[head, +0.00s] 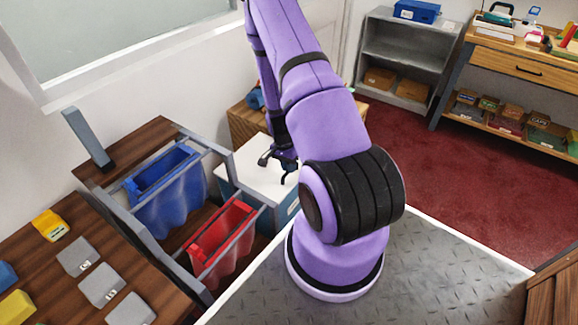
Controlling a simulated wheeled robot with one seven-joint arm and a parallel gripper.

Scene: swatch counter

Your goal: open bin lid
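A bin with a white lid (252,163) and a blue-grey body (284,215) stands on the floor behind the bag frame, left of my arm's base. The lid looks shut and lies about level. My gripper (277,170) is low over the lid, with dark finger parts close to its top. At this size I cannot tell whether they touch it, whether a grey piece at the left is a finger or a handle, or whether the fingers are apart. My purple arm hides the right part of the bin.
A grey frame holds a blue bag (168,195) and a red bag (222,240) just left of the bin. A wooden box (243,124) stands behind it. Wooden counter (60,283) with grey tiles at left. Grey shelf (405,55) and workbench (520,62) at back; red carpet is clear.

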